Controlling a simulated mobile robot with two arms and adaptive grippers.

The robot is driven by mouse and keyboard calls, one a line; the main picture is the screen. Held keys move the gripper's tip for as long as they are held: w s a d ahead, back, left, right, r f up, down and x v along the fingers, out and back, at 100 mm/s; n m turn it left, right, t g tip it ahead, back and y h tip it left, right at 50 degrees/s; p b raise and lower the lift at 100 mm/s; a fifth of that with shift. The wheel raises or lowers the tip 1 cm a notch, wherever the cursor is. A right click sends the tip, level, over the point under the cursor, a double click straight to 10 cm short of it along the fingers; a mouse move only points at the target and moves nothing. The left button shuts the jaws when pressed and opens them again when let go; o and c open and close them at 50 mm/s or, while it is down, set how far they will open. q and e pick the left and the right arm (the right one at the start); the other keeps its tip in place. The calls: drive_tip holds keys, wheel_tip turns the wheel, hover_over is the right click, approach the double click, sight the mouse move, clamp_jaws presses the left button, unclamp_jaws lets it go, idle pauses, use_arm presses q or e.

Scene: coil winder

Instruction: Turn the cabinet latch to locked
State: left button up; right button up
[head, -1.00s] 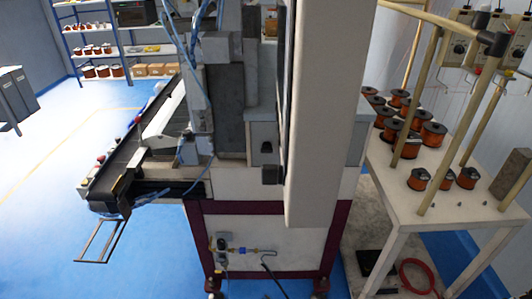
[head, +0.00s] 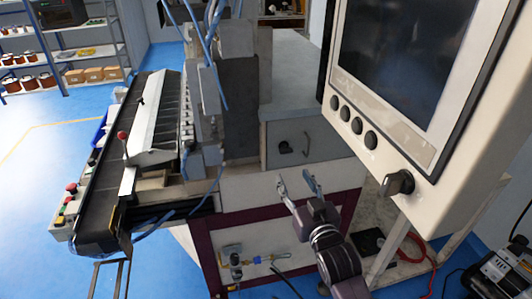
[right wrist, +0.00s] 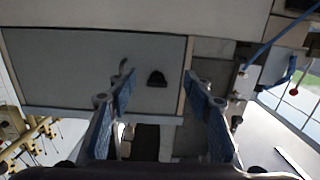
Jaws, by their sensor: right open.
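The grey cabinet door (head: 312,140) is under the machine's top at the centre of the head view. It carries a dark handle (head: 284,147) and, to its right, a small grey lever that looks like the latch (head: 307,143). My right gripper (head: 297,181) is open and empty, in front of and below the door. In the right wrist view, the open fingers (right wrist: 158,88) point at the door, with the dark handle (right wrist: 157,78) between them. The latch (right wrist: 124,68) shows beside the left fingertip; I cannot tell whether they touch. My left gripper is not in view.
A large screen panel (head: 400,60) with black buttons and a key-like switch (head: 398,183) overhangs at right. A conveyor (head: 115,190) with a red button runs at left. Air fittings (head: 250,258) sit on the lower frame.

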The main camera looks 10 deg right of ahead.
sight(287, 153)
drive_tip(key=shift+t, duration=0.3)
drive_tip(key=w+r, duration=0.1)
drive_tip(key=w, duration=0.1)
drive_tip(key=w+r+p, duration=0.1)
drive_tip(key=w, duration=0.1)
drive_tip(key=w+r, duration=0.1)
drive_tip(key=w, duration=0.1)
drive_tip(key=shift+w+r, duration=0.2)
drive_tip(key=shift+w, duration=0.15)
drive_tip(key=shift+w+p, duration=0.3)
drive_tip(key=shift+w, duration=0.15)
drive_tip(key=c, duration=1.1)
drive_tip(key=shift+c, duration=0.2)
